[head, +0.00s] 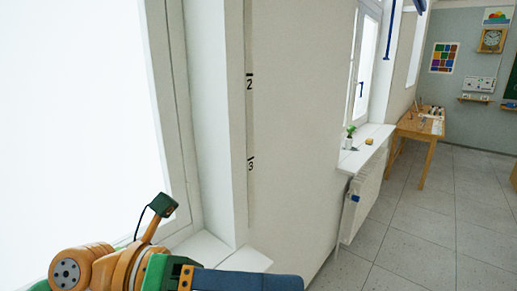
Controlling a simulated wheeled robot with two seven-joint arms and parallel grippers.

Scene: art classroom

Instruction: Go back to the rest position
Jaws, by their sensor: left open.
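My left gripper (245,281) is at the bottom edge, left of centre, at the end of my orange and green arm. Its blue-grey end points to the right, and the lower part is cut off by the frame. It is open, and I see nothing held in it. It is close to the window sill (245,259) and the wall below the large bright window (70,110). My right gripper is not in view.
A pale wall (300,120) marked 2 and 3 stands ahead. Further along are a second sill (372,148) with a small plant (350,131), a white radiator (361,204) and a wooden table (420,126). The tiled floor (440,220) at right is clear.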

